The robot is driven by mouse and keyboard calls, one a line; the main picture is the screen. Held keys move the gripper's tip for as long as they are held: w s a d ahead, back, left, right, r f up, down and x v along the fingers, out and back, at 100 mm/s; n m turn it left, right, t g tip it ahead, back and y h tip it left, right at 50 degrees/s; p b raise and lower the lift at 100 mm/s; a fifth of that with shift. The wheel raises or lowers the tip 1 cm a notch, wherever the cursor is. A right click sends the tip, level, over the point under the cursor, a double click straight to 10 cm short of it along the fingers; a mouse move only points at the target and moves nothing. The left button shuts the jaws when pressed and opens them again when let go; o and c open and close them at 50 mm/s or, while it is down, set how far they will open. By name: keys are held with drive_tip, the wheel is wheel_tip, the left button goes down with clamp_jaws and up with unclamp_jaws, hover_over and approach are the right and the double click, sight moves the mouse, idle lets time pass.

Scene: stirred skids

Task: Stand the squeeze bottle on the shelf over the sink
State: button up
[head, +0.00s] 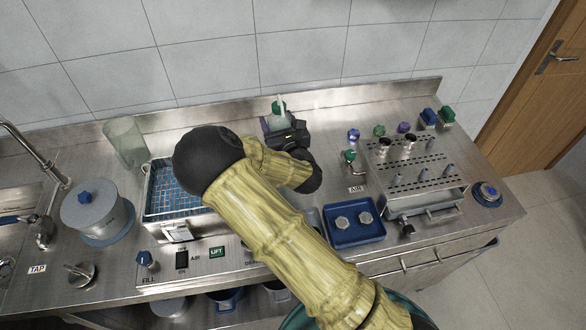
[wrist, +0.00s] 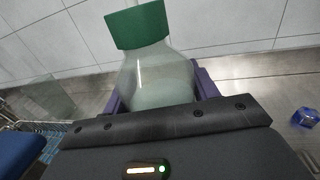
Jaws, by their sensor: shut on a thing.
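The squeeze bottle (wrist: 155,78) has a clear, whitish body and a green cap, and it fills the middle of the wrist view. In the head view the bottle (head: 277,122) is small, with its lower part hidden by my gripper. My gripper (head: 286,133) is shut on the bottle, near the back of the steel counter. Its purple fingers lie on either side of the body in the wrist view. The bottle looks roughly upright. The sink (head: 18,205) is at the far left, partly cut off. No shelf over it shows in these frames.
A wire basket (head: 155,215) with blue mesh, a clear cylinder (head: 125,142) and a lidded pot (head: 92,212) stand between my arm and the sink. A faucet (head: 35,148) rises there. A blue tray (head: 355,236) and a perforated steel rack (head: 412,180) are at right.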

drive_tip(key=shift+s+d+r, duration=0.1)
drive_tip(key=f+p, duration=0.1)
drive_tip(key=f, duration=0.5)
drive_tip(key=shift+w, duration=0.2)
drive_tip(key=shift+d+f, duration=0.15)
drive_tip(key=shift+s, duration=0.2)
drive_tip(key=f, duration=0.2)
drive_tip(key=f+p, duration=0.1)
drive_tip(key=shift+a+f, duration=0.25)
drive_tip(key=shift+f, duration=0.05)
